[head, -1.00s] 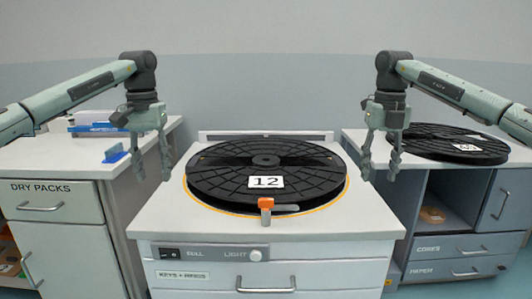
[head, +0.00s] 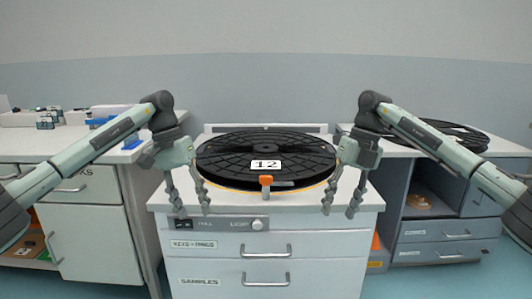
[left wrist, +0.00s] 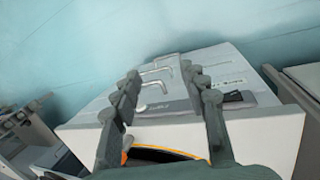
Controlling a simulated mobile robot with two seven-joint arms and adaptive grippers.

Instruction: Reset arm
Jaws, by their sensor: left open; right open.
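My left gripper (head: 188,192) is open and empty, hanging at the left front corner of the middle cabinet. In the left wrist view its two fingers (left wrist: 165,115) stand apart with the cabinet's front between and beyond them. My right gripper (head: 342,193) is open and empty at the cabinet's right front corner, its fingers pointing down. Between them a black reel (head: 235,165) with a white "12" label lies flat on the cabinet top. An orange-topped clamp (head: 266,181) stands at its front edge. Neither gripper visibly holds anything.
The middle cabinet (head: 225,246) has drawers with bar handles, a switch and a knob. A left counter (head: 70,148) carries blue and white items. A right counter (head: 385,145) bears another black reel (head: 460,137). Gaps separate the cabinets.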

